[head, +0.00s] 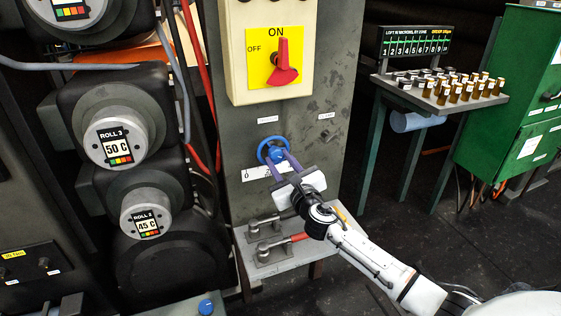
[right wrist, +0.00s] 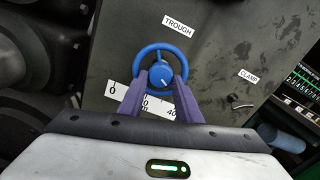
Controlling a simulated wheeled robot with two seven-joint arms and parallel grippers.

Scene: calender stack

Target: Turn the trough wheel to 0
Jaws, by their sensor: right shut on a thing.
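The blue trough wheel (head: 264,146) is on the grey panel under the ON/OFF switch. It also shows in the right wrist view (right wrist: 161,47), under a TROUGH label (right wrist: 178,26). My right gripper (head: 279,158) has its purple fingers (right wrist: 160,80) on both sides of the wheel's hub (right wrist: 160,75) and is shut on it. A small white mark shows low on the hub. Below is a white scale plate (right wrist: 112,91) with 0 at its left end and 40 toward the right. The fingers hide part of the scale. My left gripper is not in view.
A red rotary switch (head: 283,66) is above the wheel. A small shelf with two clamp levers, one red-handled (head: 290,241), is below. The rolls (head: 117,128) stand to the left. A table of small bottles (head: 450,88) stands to the right.

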